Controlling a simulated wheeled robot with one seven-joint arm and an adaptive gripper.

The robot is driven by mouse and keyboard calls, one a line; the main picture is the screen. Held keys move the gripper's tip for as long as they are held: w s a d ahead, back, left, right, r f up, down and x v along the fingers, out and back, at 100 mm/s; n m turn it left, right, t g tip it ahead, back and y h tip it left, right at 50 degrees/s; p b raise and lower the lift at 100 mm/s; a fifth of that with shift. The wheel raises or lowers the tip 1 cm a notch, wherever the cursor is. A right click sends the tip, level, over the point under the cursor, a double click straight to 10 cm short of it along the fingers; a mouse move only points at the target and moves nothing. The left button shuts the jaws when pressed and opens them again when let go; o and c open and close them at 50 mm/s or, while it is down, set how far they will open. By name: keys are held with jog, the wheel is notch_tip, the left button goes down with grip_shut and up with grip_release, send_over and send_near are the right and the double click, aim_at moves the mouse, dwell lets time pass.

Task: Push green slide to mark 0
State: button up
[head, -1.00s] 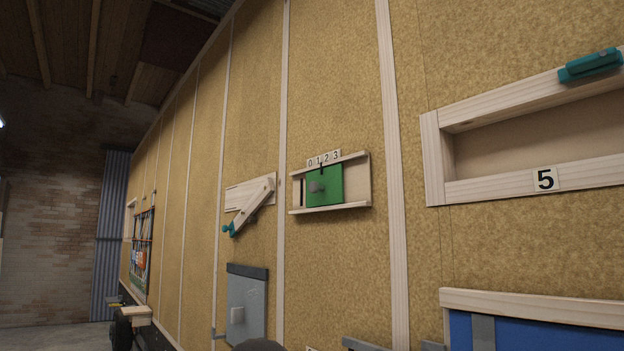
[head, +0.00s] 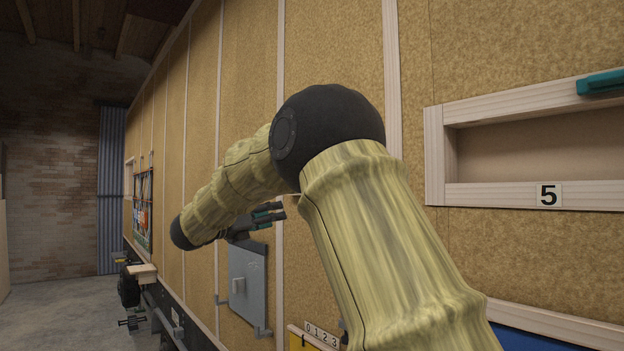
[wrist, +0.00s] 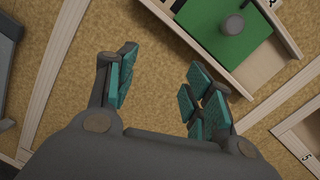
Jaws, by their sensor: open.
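The green slide (wrist: 215,45) with a grey round knob (wrist: 232,26) sits in a pale wooden track (wrist: 165,12) at the upper right of the wrist view. A label shows only in part at the top right, so the slide's mark cannot be read there. In the head view my arm hides the slide. My gripper (wrist: 160,88) is open and empty in the wrist view, below and left of the knob and apart from it. My gripper (head: 262,217) also shows in the head view, near the wall above a grey panel.
The grey panel (head: 248,285) has a light knob. A yellow slide unit (head: 305,340) with a 0 1 2 3 label is at the bottom edge. A wooden-framed recess (head: 540,150) marked 5, with a teal handle (head: 600,83), is at right. Floor is free at left.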

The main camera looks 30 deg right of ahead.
jog(key=s+r+m+g+p, duration=0.1)
jog(key=s+r+m+g, duration=0.35)
jog(key=r, duration=0.75)
jog(key=shift+m+t+y, duration=0.4)
jog(key=shift+m+t, duration=0.35)
jog(key=shift+t, duration=0.1)
jog(key=shift+w+d+f+p, duration=0.1)
jog(key=shift+d+p, duration=1.55)
jog(key=shift+d, duration=1.15)
jog(key=shift+w+d+f+p, duration=0.1)
jog(key=shift+d+p, duration=1.5)
jog(key=shift+d, duration=1.2)
grip_shut()
